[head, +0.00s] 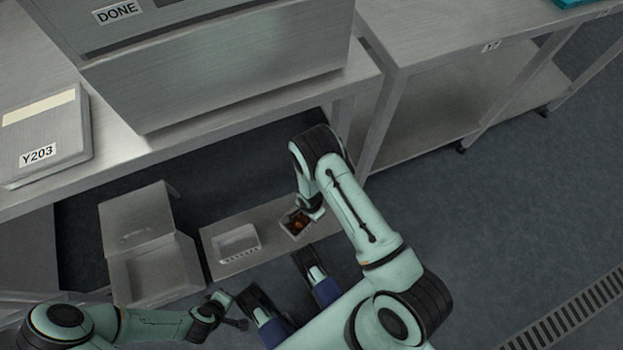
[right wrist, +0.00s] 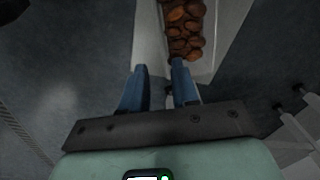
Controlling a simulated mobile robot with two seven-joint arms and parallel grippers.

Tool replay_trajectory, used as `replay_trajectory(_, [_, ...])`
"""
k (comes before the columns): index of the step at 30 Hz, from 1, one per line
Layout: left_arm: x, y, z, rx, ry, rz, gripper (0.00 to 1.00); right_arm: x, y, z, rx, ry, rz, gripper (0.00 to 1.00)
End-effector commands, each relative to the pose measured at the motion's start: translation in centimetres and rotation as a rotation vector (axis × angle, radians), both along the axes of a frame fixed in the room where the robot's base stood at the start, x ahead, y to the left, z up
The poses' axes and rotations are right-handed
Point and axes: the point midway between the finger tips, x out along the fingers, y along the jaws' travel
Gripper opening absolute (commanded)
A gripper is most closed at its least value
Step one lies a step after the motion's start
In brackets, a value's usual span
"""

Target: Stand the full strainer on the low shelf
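A small pale strainer (head: 287,229) full of brown dates (head: 299,221) is at the right part of a low grey board (head: 262,256), which looks like the low shelf. In the right wrist view the dates (right wrist: 185,28) fill the strainer (right wrist: 208,45). My right gripper (right wrist: 160,68) has its blue fingers apart at the strainer's near end, with a clear gap between them; in the head view it (head: 312,212) is largely hidden by its own wrist. My left gripper (head: 233,309) is open and empty, left of the board's front.
A white slotted container (head: 238,243) stands left of the strainer. An open grey box (head: 140,235) stands further left. Above are a bench with a DONE-marked machine (head: 220,75) and a Y203 box (head: 45,135). Floor (head: 480,220) at right is clear.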

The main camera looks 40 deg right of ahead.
Motion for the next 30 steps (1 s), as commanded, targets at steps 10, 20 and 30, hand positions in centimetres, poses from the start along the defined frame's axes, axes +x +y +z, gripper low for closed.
replay_trajectory(10, [-0.6,-0.3,0.3,-0.008,0.017,-0.006,0.00,-3.3,1.7,2.0,0.093,-0.033,0.217,0.29])
replay_trajectory(20, [-0.6,-0.3,0.3,-0.007,0.017,-0.006,0.00,-8.5,4.9,7.1,0.143,-0.218,0.795,0.29])
replay_trajectory(30, [-0.6,-0.3,0.3,-0.007,0.016,-0.006,0.00,-9.7,5.5,9.0,0.106,-0.272,1.000,0.29])
